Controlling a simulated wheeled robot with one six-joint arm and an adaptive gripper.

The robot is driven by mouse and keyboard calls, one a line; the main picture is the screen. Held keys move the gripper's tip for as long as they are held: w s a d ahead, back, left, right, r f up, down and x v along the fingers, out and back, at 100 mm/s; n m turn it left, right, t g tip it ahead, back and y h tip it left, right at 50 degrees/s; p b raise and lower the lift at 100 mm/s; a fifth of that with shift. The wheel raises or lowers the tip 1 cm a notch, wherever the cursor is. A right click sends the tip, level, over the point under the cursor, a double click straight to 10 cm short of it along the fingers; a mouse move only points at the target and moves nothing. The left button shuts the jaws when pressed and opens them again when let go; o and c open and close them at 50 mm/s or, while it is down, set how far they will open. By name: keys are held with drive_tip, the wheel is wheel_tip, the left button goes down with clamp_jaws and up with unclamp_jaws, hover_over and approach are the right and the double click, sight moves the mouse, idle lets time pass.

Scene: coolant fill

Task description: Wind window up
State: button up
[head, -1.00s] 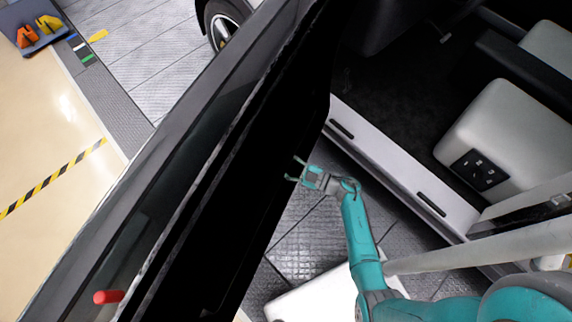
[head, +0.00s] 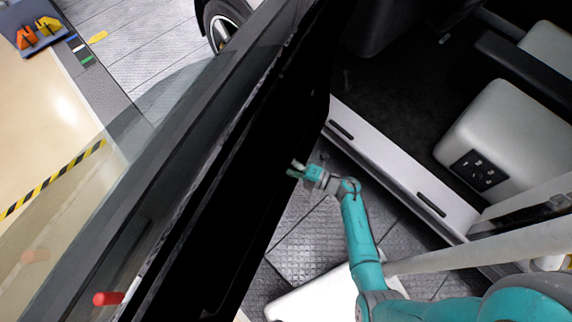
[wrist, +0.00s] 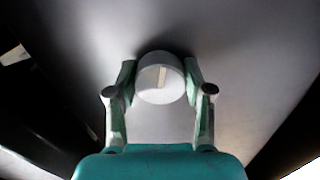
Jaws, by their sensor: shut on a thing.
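The car door (head: 215,220) stands open, a long dark panel running diagonally through the head view. Its window glass (head: 150,108) shows as a see-through tinted sheet raised above the door's top edge. A round pale knob (wrist: 160,92) with a light stripe sits on the door's inner face in the wrist view, the stripe close to upright. My gripper (head: 294,169) is at the inner face of the door. In the wrist view my gripper (wrist: 160,85) has its two fingers shut on the knob, one on each side.
The car's sill (head: 400,180) and a pale seat (head: 505,135) lie to the right of my arm. A red handle-like piece (head: 108,298) is at the door's lower left. Orange and yellow chocks (head: 40,33) lie far off at top left. Grey tiled floor shows between door and sill.

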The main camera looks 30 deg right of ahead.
drive_tip(key=n, duration=0.5)
drive_tip(key=shift+n, duration=0.3)
drive_tip(key=n, duration=0.5)
drive_tip(key=shift+s+r, duration=0.1)
drive_tip(key=n, duration=0.5)
drive_tip(key=shift+a+n, duration=0.15)
drive_tip(key=shift+n, duration=0.25)
drive_tip(key=shift+s+n, duration=0.1)
drive_tip(key=shift+n, duration=2.2)
drive_tip(key=o, duration=1.2)
drive_tip(key=shift+c, duration=0.2)
